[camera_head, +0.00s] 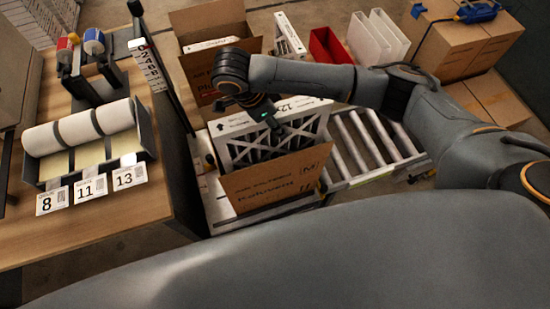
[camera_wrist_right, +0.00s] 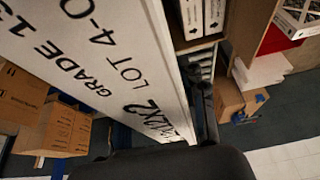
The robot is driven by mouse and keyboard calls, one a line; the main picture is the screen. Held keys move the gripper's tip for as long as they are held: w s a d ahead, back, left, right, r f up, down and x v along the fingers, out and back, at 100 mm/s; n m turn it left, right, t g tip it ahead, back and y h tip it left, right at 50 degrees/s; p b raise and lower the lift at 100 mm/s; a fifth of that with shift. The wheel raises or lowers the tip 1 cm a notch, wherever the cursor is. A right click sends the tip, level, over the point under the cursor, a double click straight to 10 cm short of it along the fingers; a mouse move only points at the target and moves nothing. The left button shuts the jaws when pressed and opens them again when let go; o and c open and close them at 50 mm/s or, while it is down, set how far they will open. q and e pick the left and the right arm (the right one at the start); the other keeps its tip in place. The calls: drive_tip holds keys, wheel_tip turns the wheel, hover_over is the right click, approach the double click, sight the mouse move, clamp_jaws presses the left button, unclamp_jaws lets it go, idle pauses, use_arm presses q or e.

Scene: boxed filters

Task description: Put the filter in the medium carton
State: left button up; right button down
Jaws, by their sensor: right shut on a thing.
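The filter (camera_head: 270,145) is a white-framed panel with a dark pleated face. In the head view it stands upright at the mouth of the medium carton (camera_head: 272,187), a brown box marked M. The carton's front wall hides the filter's lower part, so I cannot tell how deep it sits. My right gripper (camera_head: 272,119) is shut on the filter's top edge. In the right wrist view the filter (camera_wrist_right: 95,55) fills the upper left, its white edge printed with grade and lot text. My left gripper is not in view.
A larger open carton (camera_head: 205,75) stands behind, with a white filter at its top. A roller conveyor (camera_head: 365,145) runs to the right. A red bin (camera_head: 328,46), white panels (camera_head: 378,38) and stacked boxes (camera_head: 460,45) stand at the back. A label bench (camera_head: 110,215) is at left.

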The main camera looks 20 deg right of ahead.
drive_tip(key=b, duration=0.2)
hover_over(276, 157)
drive_tip(key=w, duration=0.2)
wheel_tip(276, 157, down, 6)
drive_tip(key=f, duration=0.2)
drive_tip(key=f+p, duration=0.1)
drive_tip(key=f, duration=0.2)
drive_tip(key=f+p, duration=0.1)
drive_tip(key=f, duration=0.2)
drive_tip(key=shift+w+d+f, duration=0.1)
drive_tip(key=shift+w+d, duration=0.05)
drive_tip(key=shift+d, duration=0.2)
wheel_tip(276, 157, down, 4)
drive_tip(key=shift+f, duration=0.2)
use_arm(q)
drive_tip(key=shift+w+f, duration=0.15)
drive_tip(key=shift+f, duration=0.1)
use_arm(e)
drive_tip(key=shift+f, duration=0.15)
drive_tip(key=shift+f, duration=0.5)
drive_tip(key=c, duration=1)
unclamp_jaws()
drive_tip(key=shift+c, duration=0.2)
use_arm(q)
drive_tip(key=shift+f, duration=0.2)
use_arm(e)
drive_tip(key=shift+r, duration=0.15)
